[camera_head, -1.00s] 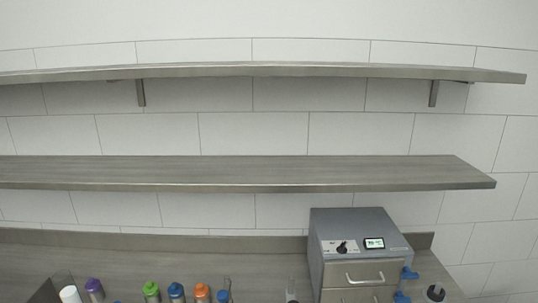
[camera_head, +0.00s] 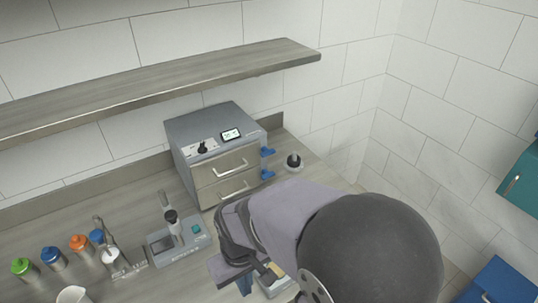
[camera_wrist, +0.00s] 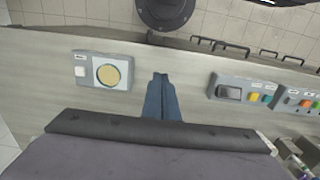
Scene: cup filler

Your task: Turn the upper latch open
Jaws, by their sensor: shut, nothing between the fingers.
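The grey cabinet (camera_head: 180,130) with two drawers stands on the bench below the shelf. On its right side are two blue latches, the upper latch (camera_head: 267,151) and the lower latch (camera_head: 267,174), with similar looks. My gripper (camera_wrist: 160,80) shows in the wrist view as blue fingers, shut together and empty, pointing down over the bench. The latches are not in the wrist view.
A dark-topped round item (camera_head: 293,162) stands right of the cabinet, near the latches. A small device (camera_head: 180,243) and several colour-capped bottles (camera_head: 80,245) stand to the left. In the wrist view, a device with a yellow disc (camera_wrist: 108,74) and a buttoned device (camera_wrist: 243,92) flank the fingers.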

